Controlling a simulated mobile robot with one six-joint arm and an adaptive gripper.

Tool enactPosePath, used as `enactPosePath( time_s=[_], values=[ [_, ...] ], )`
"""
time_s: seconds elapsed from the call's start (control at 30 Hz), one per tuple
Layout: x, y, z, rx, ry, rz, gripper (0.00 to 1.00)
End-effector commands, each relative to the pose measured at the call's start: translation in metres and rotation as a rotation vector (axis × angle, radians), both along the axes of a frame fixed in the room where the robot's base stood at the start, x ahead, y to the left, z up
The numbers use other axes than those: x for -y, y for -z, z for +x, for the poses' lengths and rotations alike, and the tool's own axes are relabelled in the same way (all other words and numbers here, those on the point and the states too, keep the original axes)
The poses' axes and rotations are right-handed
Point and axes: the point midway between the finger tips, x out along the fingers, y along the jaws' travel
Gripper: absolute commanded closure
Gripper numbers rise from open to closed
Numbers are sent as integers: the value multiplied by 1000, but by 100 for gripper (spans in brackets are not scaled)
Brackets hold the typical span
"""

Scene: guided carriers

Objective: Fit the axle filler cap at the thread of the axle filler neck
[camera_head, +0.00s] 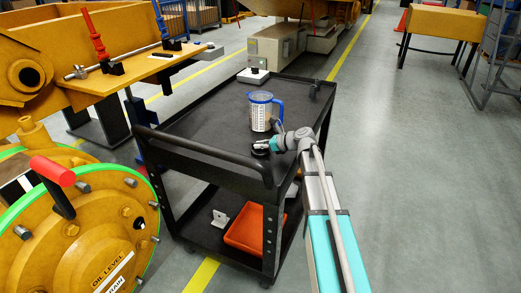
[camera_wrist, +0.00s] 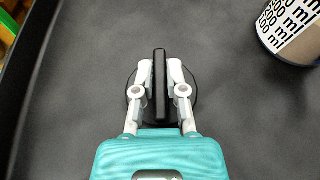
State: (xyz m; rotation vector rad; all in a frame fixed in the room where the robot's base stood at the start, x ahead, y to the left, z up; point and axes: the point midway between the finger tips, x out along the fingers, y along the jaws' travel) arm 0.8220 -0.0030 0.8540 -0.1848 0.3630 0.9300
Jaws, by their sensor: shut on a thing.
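The axle filler cap is a round black cap with a raised bar grip; it shows in the wrist view (camera_wrist: 160,88) and small in the head view (camera_head: 260,149). My gripper (camera_wrist: 160,80) has its two fingers closed on both sides of the bar. In the head view my gripper (camera_head: 266,145) is low over the cart top, near its front right. I cannot tell whether the cap touches the cart. A yellow neck-like stub, seemingly the axle filler neck (camera_head: 32,133), stands atop the yellow axle housing (camera_head: 95,235) at the far left. Its thread is not discernible.
The black cart (camera_head: 200,120) carries a measuring jug (camera_head: 261,112) with a blue rim, right beside my gripper. An orange bin (camera_head: 252,230) sits on the lower shelf.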

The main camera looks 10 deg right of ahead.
Motion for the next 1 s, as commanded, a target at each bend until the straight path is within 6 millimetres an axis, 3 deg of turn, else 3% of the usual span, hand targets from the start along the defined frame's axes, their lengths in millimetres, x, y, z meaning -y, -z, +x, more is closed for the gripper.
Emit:
enactPosePath(
  time_s=[0.57,0.9,1.0],
  values=[
    [1,-8,0,0,1,0,100],
    [1,-36,0,0,1,0,100],
    [5,-48,-11,0,2,0,100]
  ],
)
